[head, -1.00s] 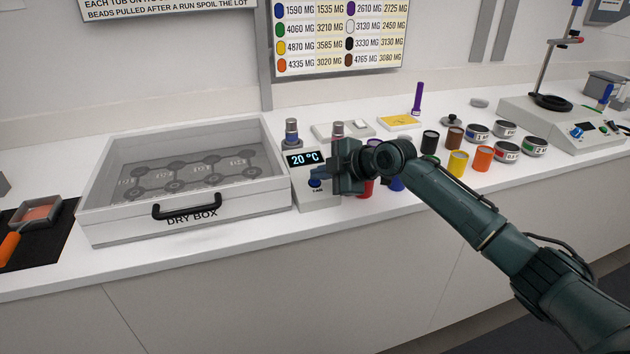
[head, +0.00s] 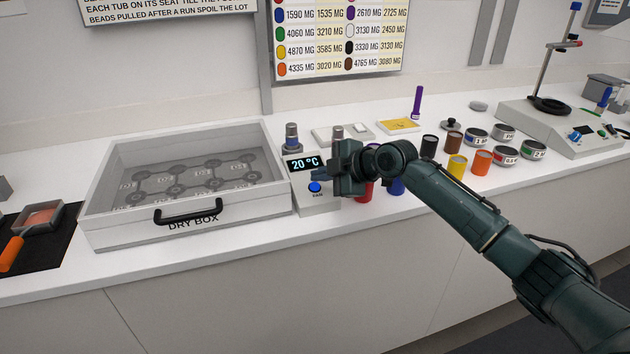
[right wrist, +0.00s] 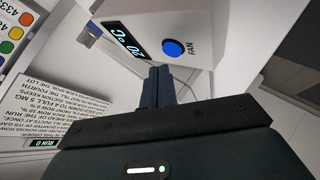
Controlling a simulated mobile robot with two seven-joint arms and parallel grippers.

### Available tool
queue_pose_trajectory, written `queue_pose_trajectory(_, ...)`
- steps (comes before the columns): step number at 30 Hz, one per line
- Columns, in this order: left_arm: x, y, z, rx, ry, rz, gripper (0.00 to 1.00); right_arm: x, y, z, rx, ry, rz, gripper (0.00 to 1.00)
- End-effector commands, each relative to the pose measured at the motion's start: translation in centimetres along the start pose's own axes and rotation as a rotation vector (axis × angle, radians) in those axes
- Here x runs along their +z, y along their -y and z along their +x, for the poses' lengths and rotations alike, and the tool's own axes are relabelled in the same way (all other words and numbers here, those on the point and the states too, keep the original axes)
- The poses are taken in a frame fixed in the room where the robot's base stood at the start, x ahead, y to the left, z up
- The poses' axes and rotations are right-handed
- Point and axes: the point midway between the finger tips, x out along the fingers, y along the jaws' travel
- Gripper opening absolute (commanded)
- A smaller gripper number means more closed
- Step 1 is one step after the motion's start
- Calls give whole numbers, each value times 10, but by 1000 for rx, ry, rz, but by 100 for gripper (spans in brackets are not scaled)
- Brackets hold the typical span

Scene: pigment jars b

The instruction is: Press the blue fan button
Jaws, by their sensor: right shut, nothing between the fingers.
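The blue fan button (head: 315,187) is round and sits on the sloping face of a white control box (head: 318,204), above the word FAN and below a display (head: 302,164) reading 20 °C. My right gripper (head: 321,174) is shut and empty, its fingers pointing left just above the button in the head view. In the right wrist view, the blue button (right wrist: 172,48) shows whole beyond the shut fingertips (right wrist: 158,70). A gap shows between fingertips and button there. My left gripper is not in view.
The dry box (head: 184,228) with a black handle stands left of the control box. Red and blue jars (head: 397,187) stand close to the right, partly behind my right arm. More jars and tubs stand farther right. The counter's front edge runs below.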

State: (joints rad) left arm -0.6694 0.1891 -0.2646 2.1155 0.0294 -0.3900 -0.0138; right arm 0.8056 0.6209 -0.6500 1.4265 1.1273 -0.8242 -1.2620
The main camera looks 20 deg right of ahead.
Motion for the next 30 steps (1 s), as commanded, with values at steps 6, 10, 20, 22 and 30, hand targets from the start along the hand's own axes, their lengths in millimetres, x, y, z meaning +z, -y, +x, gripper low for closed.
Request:
queue_pose_trajectory(6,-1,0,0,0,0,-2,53,0,0,-1,0,0,0,0)
queue_pose_trajectory(10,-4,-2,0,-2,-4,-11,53,-1,-1,-2,0,0,0,0)
queue_pose_trajectory(20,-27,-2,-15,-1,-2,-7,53,-17,-18,-22,1,-1,-1,0)
queue_pose_trajectory(22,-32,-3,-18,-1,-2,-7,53,-20,-21,-27,0,-1,0,0)
queue_pose_trajectory(30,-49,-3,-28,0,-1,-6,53,-31,-32,-43,0,1,0,0)
